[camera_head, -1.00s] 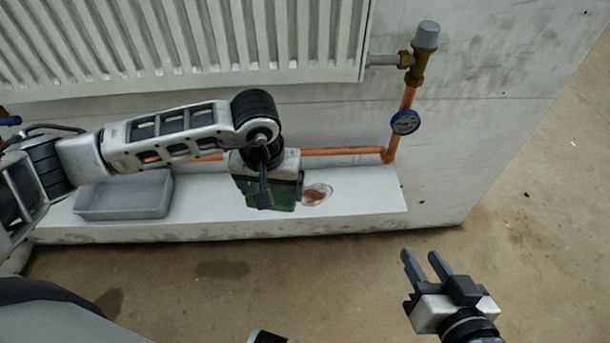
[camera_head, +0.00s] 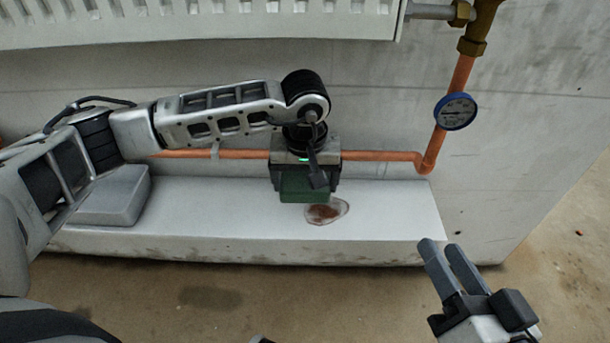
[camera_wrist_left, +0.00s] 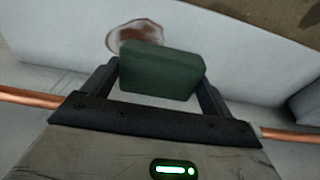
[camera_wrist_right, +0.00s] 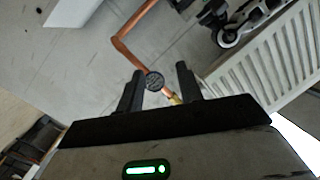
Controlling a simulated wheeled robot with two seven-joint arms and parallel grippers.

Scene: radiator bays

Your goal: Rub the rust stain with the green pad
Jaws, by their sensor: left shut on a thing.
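The green pad (camera_head: 305,188) is a dark green block between the fingers of my left gripper (camera_head: 308,180), which is shut on it. The pad also shows in the left wrist view (camera_wrist_left: 161,70), with a finger at each side. The rust stain (camera_head: 324,211) is a reddish-brown patch with a pale rim on the white ledge. The pad is just behind and left of it in the head view. In the left wrist view the stain (camera_wrist_left: 134,34) is partly hidden by the pad. I cannot tell whether the pad touches the ledge. My right gripper (camera_head: 447,246) is open and empty, right of the ledge.
The white ledge (camera_head: 220,230) runs along the wall. A copper pipe (camera_head: 380,156) runs behind, rising past a blue-rimmed gauge (camera_head: 455,111). A radiator (camera_head: 200,25) hangs above. The ledge right of the stain is clear.

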